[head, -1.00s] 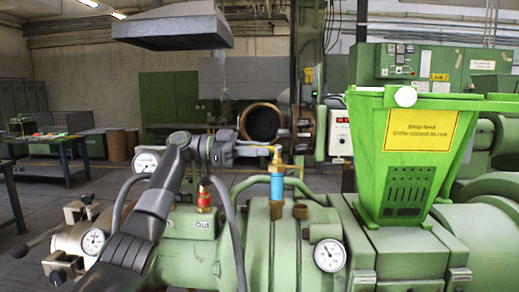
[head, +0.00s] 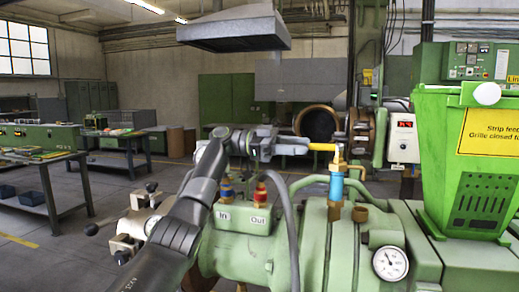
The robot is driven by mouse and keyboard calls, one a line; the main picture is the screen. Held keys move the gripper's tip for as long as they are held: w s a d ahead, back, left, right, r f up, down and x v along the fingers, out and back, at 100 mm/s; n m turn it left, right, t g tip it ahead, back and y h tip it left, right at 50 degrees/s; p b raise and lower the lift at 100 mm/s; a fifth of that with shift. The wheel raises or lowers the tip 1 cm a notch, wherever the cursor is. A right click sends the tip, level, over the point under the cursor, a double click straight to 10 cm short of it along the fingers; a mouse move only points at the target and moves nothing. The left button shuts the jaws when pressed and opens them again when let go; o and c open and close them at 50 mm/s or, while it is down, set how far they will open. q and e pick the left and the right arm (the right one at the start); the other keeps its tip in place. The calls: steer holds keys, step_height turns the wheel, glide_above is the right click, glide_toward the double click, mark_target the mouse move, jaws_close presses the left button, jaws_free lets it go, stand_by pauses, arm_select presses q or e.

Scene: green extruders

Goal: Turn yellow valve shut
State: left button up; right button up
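The yellow valve handle (head: 322,147) points left from a brass fitting on top of a blue pipe piece (head: 336,186), which stands on the green extruder (head: 320,235). My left gripper (head: 303,145) is just left of the handle, at about its height, with its fingers pointing right toward the handle's free end. I cannot tell whether they touch it or how far apart they are. My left arm rises from the bottom of the head view in front of the extruder. My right gripper is not in view.
A red-topped fitting (head: 260,194) and a blue-topped fitting (head: 226,190) stand below my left arm, beside a dark hose. A gauge (head: 389,263) and a green hopper (head: 475,165) are at right. A table (head: 40,170) stands at left, with open floor beside it.

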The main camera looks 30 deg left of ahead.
arm_select(q)
steer(key=v, duration=1.2)
steer(key=shift+s+a, duration=0.1)
